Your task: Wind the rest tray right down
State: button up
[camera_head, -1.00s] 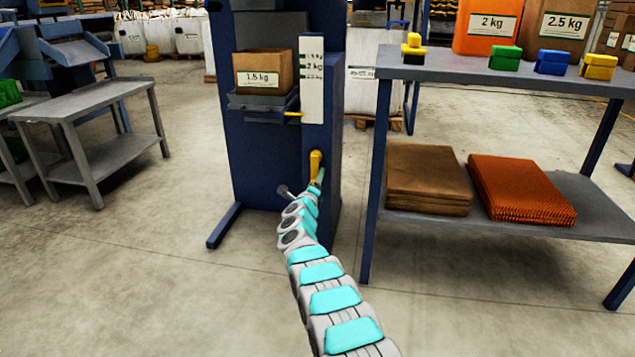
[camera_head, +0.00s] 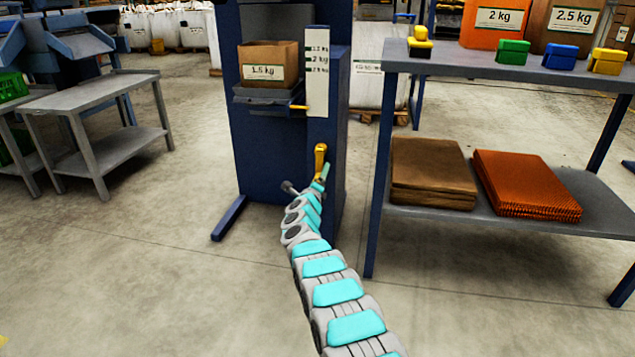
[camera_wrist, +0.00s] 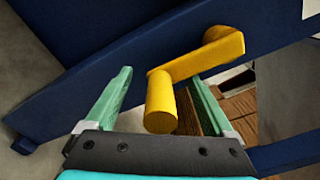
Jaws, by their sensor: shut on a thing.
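The rest tray (camera_head: 255,102) is a dark ledge on the front of the blue machine column (camera_head: 250,165). It bears an open cardboard box (camera_head: 268,68) labelled 1.5 kg. A yellow pointer (camera_head: 300,107) at the tray's side stands near the bottom of a white scale plate (camera_head: 317,95), below its printed weight marks. The yellow crank (camera_head: 320,158) sits on the column lower down. In the wrist view its round grip (camera_wrist: 160,105) lies between the green fingers of my gripper (camera_wrist: 160,88), which is shut on it.
A grey table (camera_head: 480,75) stands right of the column, with colored blocks and weight boxes on top and stacked sacks (camera_head: 432,172) on its lower shelf. A grey bench (camera_head: 90,100) stands at left. The floor (camera_head: 150,270) in front is clear.

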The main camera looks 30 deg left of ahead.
jog(key=shift+s+a+f, duration=0.1)
jog(key=shift+s+a, duration=0.05)
jog(key=shift+s, duration=0.5)
jog(key=shift+s+a, duration=0.15)
jog(key=shift+s, duration=0.45)
jog(key=shift+d+r+v, duration=0.1)
jog(key=shift+d+v, duration=0.15)
jog(key=shift+v, duration=1.1)
jog(key=shift+d+r+v, duration=0.1)
jog(key=shift+d+v, duration=0.15)
jog(key=shift+v, duration=1.15)
jog(key=shift+w, duration=0.2)
